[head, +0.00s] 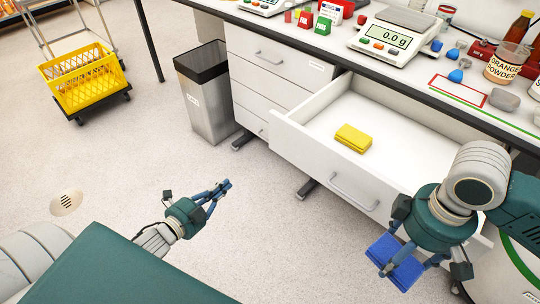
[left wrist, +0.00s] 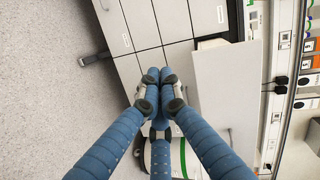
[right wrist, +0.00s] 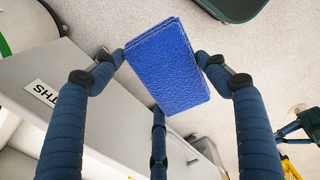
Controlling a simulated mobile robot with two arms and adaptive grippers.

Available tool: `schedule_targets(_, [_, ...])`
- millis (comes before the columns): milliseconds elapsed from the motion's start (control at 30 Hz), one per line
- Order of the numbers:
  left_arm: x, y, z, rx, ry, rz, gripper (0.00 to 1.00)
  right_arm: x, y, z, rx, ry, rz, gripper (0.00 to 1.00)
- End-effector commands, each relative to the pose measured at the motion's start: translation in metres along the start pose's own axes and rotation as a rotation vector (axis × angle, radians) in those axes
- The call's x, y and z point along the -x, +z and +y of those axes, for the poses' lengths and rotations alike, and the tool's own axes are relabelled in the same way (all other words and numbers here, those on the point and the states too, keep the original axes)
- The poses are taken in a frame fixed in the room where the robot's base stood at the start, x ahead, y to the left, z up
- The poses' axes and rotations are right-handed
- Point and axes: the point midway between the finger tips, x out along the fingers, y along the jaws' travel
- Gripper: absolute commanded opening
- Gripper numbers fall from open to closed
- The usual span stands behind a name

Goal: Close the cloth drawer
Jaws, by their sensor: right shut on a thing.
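The cloth drawer (head: 318,160) stands pulled out from the white cabinet, and a folded yellow cloth (head: 353,138) lies inside it. Its front has a grey handle (head: 354,191); in the right wrist view a label ending in "THS" shows on the grey front (right wrist: 75,85). My right gripper (head: 402,262) is shut on a folded blue cloth (head: 393,268), held outside the drawer in front of its right end. The blue cloth also shows between the fingers in the right wrist view (right wrist: 167,65). My left gripper (head: 227,185) is shut and empty, left of the drawer front and apart from it.
Closed drawers (head: 268,90) and a grey waste bin (head: 205,95) stand left of the open drawer. The counter above holds a scale (head: 393,38), an orange powder jar (head: 505,65) and small items. A yellow crate (head: 82,78) is on a cart at back left. The floor between is clear.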

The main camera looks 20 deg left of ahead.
Motion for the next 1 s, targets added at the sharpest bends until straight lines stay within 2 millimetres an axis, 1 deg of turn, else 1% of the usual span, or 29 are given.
schedule_targets(33, [-0.003,-0.013,-0.014,-0.067,-0.047,0.051,0.0,-0.02,-0.004,0.0,0.052,0.0,0.0,0.49])
schedule_targets(100, [-0.003,-0.031,-0.039,-0.144,-0.103,0.104,0.0,-0.031,-0.007,-0.001,0.117,0.002,-0.001,0.49])
schedule_targets(200, [0.0,-0.052,-0.063,-0.219,-0.159,0.158,0.0,-0.042,-0.01,-0.001,0.18,0.005,-0.002,0.49])
schedule_targets(300, [0.002,-0.063,-0.076,-0.259,-0.189,0.185,0.0,-0.046,-0.012,-0.001,0.215,0.006,-0.002,0.49])
schedule_targets(433, [-0.005,-0.07,-0.084,-0.274,-0.204,0.196,0.0,-0.047,-0.013,-0.001,0.23,0.006,-0.002,0.49])
schedule_targets(533, [-0.019,-0.073,-0.087,-0.274,-0.204,0.195,0.0,-0.047,-0.013,-0.001,0.229,0.006,-0.002,0.49])
schedule_targets(800, [-0.075,-0.085,-0.097,-0.273,-0.205,0.194,0.0,-0.049,-0.013,-0.001,0.227,0.006,-0.003,0.49])
schedule_targets(1000, [-0.11,-0.092,-0.102,-0.27,-0.202,0.192,0.0,-0.05,-0.012,-0.001,0.227,0.006,-0.003,0.49])
